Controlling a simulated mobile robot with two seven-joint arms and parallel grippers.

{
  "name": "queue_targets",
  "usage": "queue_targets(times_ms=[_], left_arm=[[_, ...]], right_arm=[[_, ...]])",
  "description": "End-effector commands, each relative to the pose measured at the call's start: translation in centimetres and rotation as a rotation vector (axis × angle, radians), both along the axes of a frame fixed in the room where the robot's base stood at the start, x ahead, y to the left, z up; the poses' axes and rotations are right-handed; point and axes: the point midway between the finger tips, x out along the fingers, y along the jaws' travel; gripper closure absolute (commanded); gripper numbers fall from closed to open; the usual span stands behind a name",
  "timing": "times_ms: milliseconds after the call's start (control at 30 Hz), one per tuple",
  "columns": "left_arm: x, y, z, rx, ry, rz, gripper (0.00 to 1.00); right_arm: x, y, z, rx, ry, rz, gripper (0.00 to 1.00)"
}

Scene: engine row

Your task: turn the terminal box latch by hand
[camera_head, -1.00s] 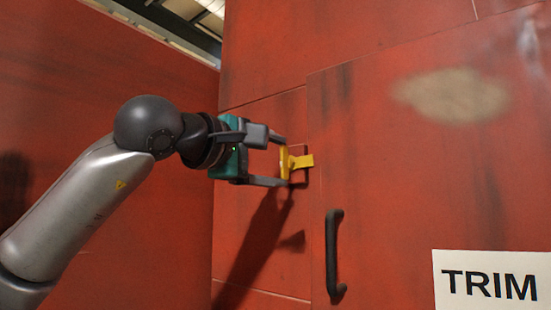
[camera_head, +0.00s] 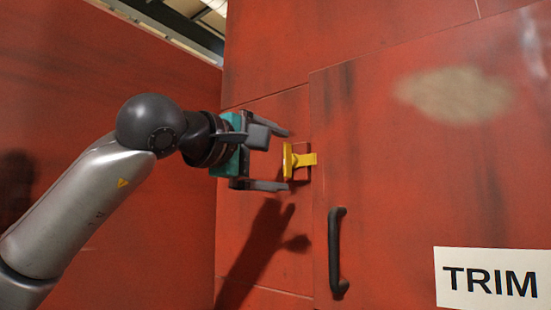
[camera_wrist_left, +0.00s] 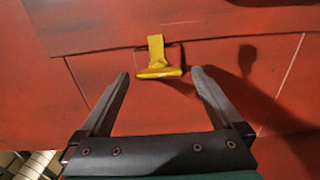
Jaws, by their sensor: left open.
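The yellow latch (camera_head: 299,160) is on the red terminal box, at the left edge of its door (camera_head: 400,180). Its tab points right across the door seam in the head view. My left gripper (camera_head: 286,160) is open, its two fingers spread above and below the latch's near end. In the left wrist view the latch (camera_wrist_left: 158,58) stands just beyond the gap between the open fingertips (camera_wrist_left: 160,73). The fingers do not appear to touch it. My right gripper is not in view.
A black door handle (camera_head: 336,252) sticks out below and right of the latch. A white TRIM label (camera_head: 490,280) is at lower right. Another red wall (camera_head: 110,110) stands to the left behind my arm.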

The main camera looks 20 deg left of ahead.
Motion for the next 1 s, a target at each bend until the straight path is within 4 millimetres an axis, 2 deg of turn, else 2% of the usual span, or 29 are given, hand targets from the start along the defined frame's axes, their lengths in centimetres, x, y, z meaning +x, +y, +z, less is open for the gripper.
queue_targets(times_ms=[133, 233, 700, 833, 1000], left_arm=[[-0.5, 0.2, 0.1, -0.001, -0.004, 0.001, 0.00], [-1.6, 0.6, 0.1, -0.002, -0.007, 0.000, 0.00], [-11.5, 4.3, 0.0, -0.001, -0.004, 0.003, 0.00], [-13.2, 4.8, 0.0, -0.001, -0.002, 0.001, 0.00], [-14.2, 5.2, 0.0, 0.000, 0.001, 0.001, 0.00]], right_arm=[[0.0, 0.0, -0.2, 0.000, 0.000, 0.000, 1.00], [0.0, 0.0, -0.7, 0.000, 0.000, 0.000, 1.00], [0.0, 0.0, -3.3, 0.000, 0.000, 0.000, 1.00], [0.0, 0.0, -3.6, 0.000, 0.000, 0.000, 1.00], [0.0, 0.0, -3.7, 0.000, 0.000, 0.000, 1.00]])
